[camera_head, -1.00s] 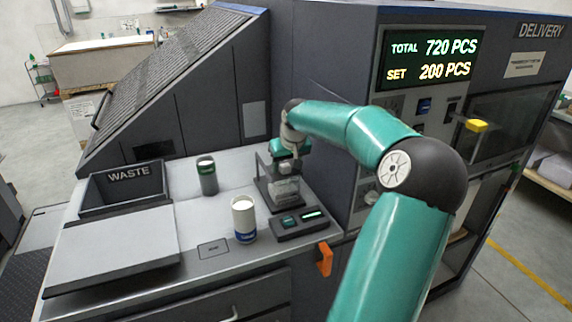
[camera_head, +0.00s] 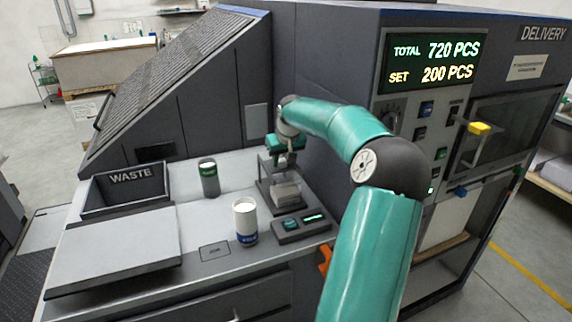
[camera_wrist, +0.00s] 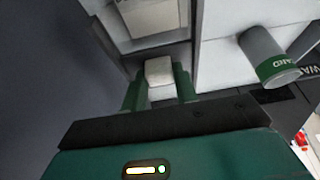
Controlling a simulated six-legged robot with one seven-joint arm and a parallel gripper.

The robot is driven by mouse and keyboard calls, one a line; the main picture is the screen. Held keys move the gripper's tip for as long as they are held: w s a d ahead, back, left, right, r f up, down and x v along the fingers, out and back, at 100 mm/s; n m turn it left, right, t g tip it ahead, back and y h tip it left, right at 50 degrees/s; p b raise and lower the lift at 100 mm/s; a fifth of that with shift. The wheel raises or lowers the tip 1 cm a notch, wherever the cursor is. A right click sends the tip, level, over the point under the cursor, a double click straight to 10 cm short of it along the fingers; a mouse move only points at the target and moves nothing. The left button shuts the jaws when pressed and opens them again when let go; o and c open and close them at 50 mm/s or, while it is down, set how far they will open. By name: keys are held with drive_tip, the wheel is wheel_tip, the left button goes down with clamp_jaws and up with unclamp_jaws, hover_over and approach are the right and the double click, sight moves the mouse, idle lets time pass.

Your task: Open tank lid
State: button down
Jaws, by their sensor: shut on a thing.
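The tank (camera_head: 287,193) is a small box on the counter, in the middle of the head view. My gripper (camera_head: 284,155) is above it, pointing down. In the wrist view, its two green fingers (camera_wrist: 158,90) are shut on a pale block-like knob (camera_wrist: 158,70), which looks like the lid's handle. A pale rectangular part of the tank unit (camera_wrist: 150,14) shows beyond the knob. The lid plate is too small and partly hidden, so I cannot tell whether it is clear of the tank.
A green-labelled canister (camera_head: 209,178) stands left of the tank. A blue-labelled canister (camera_head: 245,222) stands at front left. A waste bin (camera_head: 122,192) is far left. The tall dark machine (camera_head: 330,60) rises behind and right.

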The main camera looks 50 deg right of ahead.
drive_tip(key=shift+w+d, duration=0.45)
drive_tip(key=shift+w, duration=0.2)
drive_tip(key=shift+w+d, duration=0.45)
drive_tip(key=shift+w, duration=0.2)
drive_tip(key=c, duration=1.1)
unclamp_jaws()
drive_tip(key=shift+a, duration=0.1)
drive_tip(key=v, duration=1.4)
drive_tip(key=shift+f, duration=0.1)
